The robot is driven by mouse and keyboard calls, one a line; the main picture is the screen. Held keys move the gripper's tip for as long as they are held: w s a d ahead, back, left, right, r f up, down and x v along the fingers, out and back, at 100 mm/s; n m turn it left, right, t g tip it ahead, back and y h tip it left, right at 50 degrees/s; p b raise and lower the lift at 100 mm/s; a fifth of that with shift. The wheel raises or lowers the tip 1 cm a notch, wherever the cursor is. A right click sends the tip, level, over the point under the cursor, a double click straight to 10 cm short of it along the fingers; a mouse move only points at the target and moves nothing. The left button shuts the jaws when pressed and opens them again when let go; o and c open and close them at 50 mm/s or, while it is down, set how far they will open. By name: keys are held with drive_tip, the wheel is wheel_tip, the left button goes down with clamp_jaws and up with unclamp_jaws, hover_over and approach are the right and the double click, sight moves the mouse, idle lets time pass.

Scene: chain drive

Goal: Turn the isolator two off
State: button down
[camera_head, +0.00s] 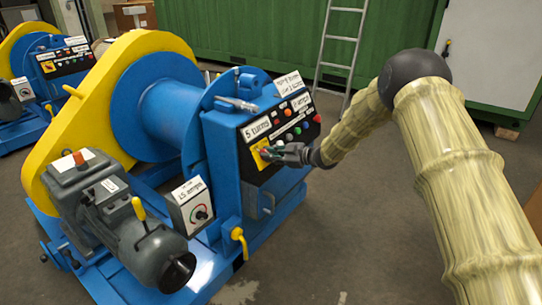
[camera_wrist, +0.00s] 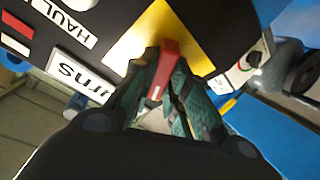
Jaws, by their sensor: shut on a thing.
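A red isolator handle (camera_wrist: 165,70) stands out from a yellow plate (camera_wrist: 135,45) on the black control panel in the wrist view. My gripper (camera_wrist: 160,85) is shut on this handle, with a finger on each side of it.
The near blue and yellow winch (camera_head: 165,115) bears a "5 turns" label (camera_head: 257,128), coloured buttons and a grey dial box (camera_head: 190,208). A second winch (camera_head: 50,65) with its own panel stands at far left. A ladder (camera_head: 340,50) leans on the green container (camera_head: 260,35).

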drive_tip(key=shift+n+g, duration=0.3)
drive_tip(key=shift+n, duration=1.4)
drive_tip(key=c, duration=1.4)
unclamp_jaws()
drive_tip(key=shift+d, duration=0.1)
drive_tip(key=v, duration=1.2)
drive_tip(key=shift+r, duration=0.1)
